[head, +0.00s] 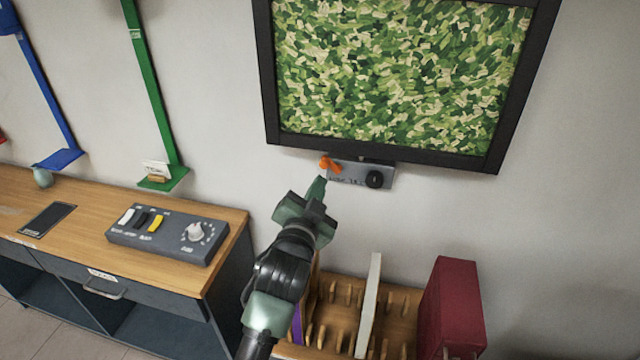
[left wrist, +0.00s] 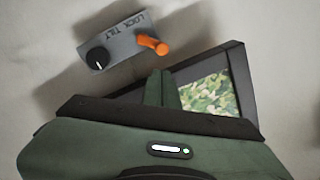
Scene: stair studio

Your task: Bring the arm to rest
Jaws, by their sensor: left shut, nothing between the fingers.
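My left gripper (head: 318,187) is shut and empty. Its arm rises from the bottom of the head view, and the fingertips end just below a small grey control box on the wall. In the left wrist view the closed fingers (left wrist: 160,88) point toward the wall, with the orange lever (left wrist: 152,44) of that box close above them. I cannot tell from these views whether the fingers touch anything. The orange lever also shows in the head view (head: 329,163). My right gripper is not in view.
The grey box (head: 348,172) carries a black knob (head: 375,179) under a framed screen (head: 385,150). A desk (head: 75,215) with a switch panel (head: 165,236) stands left. A wooden rack (head: 335,318) and a red binder (head: 455,300) are at lower right. The wall at right is clear.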

